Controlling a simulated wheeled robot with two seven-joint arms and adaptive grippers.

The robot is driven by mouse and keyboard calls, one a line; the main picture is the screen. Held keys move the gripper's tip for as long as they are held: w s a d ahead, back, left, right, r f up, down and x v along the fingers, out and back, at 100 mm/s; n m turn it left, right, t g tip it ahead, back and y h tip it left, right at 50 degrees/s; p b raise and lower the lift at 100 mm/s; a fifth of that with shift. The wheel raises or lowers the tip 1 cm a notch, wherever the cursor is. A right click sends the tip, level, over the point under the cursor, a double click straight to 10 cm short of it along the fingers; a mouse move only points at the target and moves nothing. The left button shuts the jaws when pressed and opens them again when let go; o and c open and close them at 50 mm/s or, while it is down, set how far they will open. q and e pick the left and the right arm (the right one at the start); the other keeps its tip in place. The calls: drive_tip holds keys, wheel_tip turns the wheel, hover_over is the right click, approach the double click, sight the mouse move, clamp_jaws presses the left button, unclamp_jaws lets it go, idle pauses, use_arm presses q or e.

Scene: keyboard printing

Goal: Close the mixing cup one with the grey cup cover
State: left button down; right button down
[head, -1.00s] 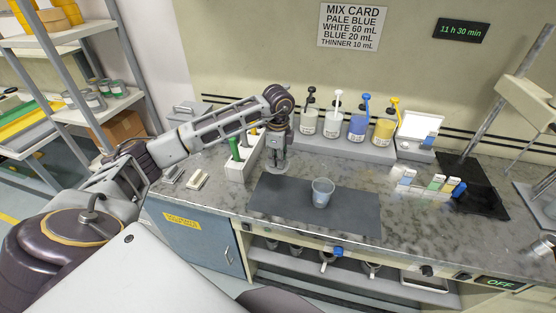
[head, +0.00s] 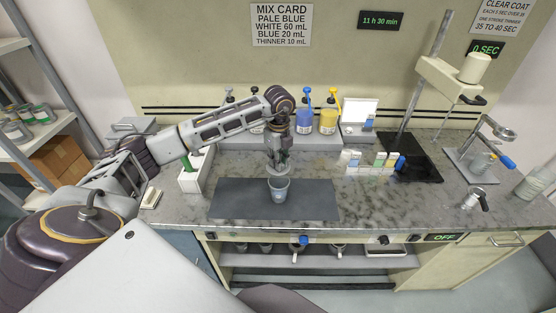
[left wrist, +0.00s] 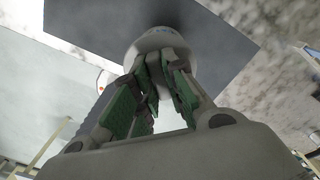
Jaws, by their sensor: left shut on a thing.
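Mixing cup one (head: 279,192), a small translucent grey cup, stands upright on the dark mat (head: 235,199). My left gripper (head: 278,166) points down directly above the cup. It is shut on the grey cup cover (head: 277,173), a flat light grey disc held close over the cup's rim. I cannot tell whether cover and cup touch. In the left wrist view, the green-padded fingers of my left gripper (left wrist: 158,85) come together at a pale round shape over the mat; cup and cover are hard to tell apart there. My right gripper is out of view.
Pump bottles, blue (head: 304,118) and yellow (head: 329,118) among them, stand on a shelf behind. A white holder (head: 194,174) is left of the mat. Small capped bottles (head: 370,165) and a black tray (head: 415,163) are at the right. The mat's right part is clear.

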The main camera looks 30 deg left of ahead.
sight(279, 174)
use_arm(q)
drive_tip(key=shift+d+m, duration=0.1)
drive_tip(key=shift+m, duration=1.2)
drive_tip(key=shift+f+b, duration=1.8)
drive_tip(key=shift+f, duration=0.7)
drive_tip(key=shift+f+b, duration=0.85)
drive_tip(key=shift+f, duration=0.2)
idle(0.6)
drive_tip(key=c, duration=1.4)
unclamp_jaws()
drive_tip(key=shift+o, duration=0.2)
drive_tip(key=shift+r, duration=0.1)
